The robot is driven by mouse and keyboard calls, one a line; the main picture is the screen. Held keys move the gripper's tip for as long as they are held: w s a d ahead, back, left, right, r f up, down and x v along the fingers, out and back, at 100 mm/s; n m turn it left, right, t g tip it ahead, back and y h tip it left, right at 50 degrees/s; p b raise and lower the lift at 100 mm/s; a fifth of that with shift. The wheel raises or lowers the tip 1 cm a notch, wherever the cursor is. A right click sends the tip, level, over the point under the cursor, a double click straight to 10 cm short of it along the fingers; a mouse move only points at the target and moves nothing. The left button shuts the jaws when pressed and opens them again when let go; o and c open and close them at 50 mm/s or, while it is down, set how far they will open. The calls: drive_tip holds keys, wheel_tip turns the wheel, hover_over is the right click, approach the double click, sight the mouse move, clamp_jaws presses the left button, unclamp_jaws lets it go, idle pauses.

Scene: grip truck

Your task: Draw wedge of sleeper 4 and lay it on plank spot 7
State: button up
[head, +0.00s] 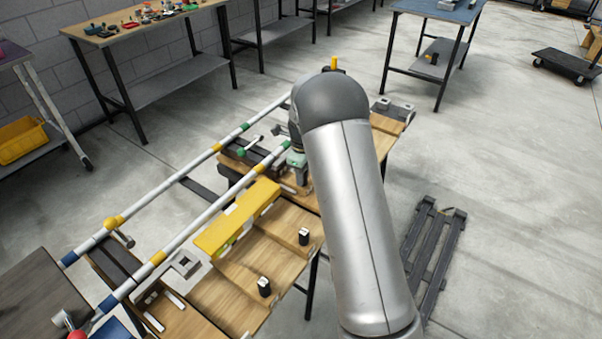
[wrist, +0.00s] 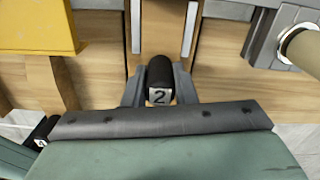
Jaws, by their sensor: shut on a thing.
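My gripper (wrist: 160,92) has its two dark fingers on either side of a small black block (wrist: 158,72) and is shut on it. The block's pale end face reads 2. Wood and two white strips (wrist: 190,30) lie beyond it. In the head view, the green body of my gripper (head: 297,160) shows beside my arm, which hides the fingers and the held block. Two similar black blocks with pale faces stand on the wooden planks, one nearer the middle (head: 304,236) and one lower (head: 264,287). I cannot read their marks in the head view.
A yellow bar (head: 237,220) lies across the planks and shows at the wrist view's upper left (wrist: 35,25). Two striped rails (head: 190,225) run along the left. A dark block with a pale label (wrist: 42,132) is at the wrist view's lower left.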

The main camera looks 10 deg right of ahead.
drive_tip(key=shift+s+d, duration=0.15)
drive_tip(key=shift+s, duration=0.05)
drive_tip(key=shift+s+d+b, duration=0.3)
drive_tip(key=shift+s+d, duration=1.55)
drive_tip(key=shift+s, duration=0.25)
drive_tip(key=shift+s+d+b, duration=0.3)
drive_tip(key=shift+s+d, duration=1.55)
drive_tip(key=shift+s, duration=0.25)
drive_tip(key=shift+r, duration=0.1)
wheel_tip(320, 180, up, 7)
drive_tip(key=p, duration=0.5)
drive_tip(key=shift+p, duration=0.3)
